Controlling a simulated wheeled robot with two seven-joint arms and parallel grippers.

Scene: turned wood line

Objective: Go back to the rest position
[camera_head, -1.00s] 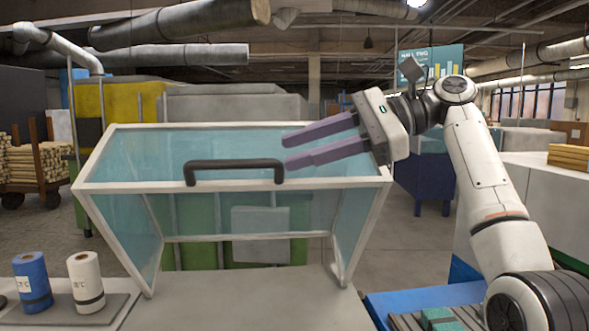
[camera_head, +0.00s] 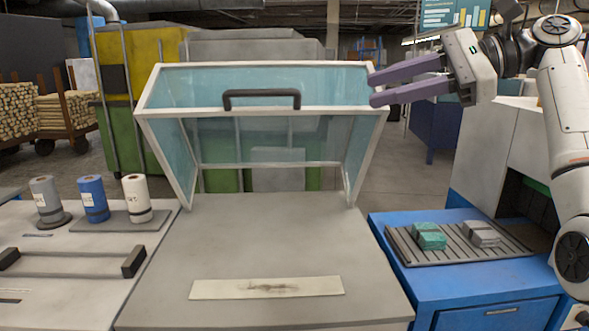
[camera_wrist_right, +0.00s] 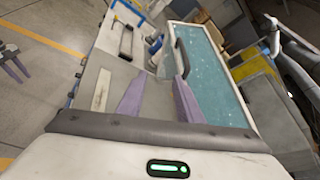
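My right gripper (camera_head: 373,90) is raised at the upper right of the head view, beside the right end of the guard. Its two purple fingers are apart with nothing between them. In the right wrist view the open fingers (camera_wrist_right: 155,100) also show empty. The clear guard (camera_head: 262,84) with a white frame stands tilted up over the grey worktop (camera_head: 270,240). Its black handle (camera_head: 262,93) is on the front edge, and no gripper holds it. My left gripper is not seen in the head view.
A blue cabinet (camera_head: 470,298) at the right carries a ribbed tray (camera_head: 455,253) with a green bundle (camera_head: 429,236) and a grey bundle (camera_head: 481,234). Grey, blue (camera_head: 93,199) and white rolls stand at the left. A pale strip (camera_head: 267,287) lies on the worktop.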

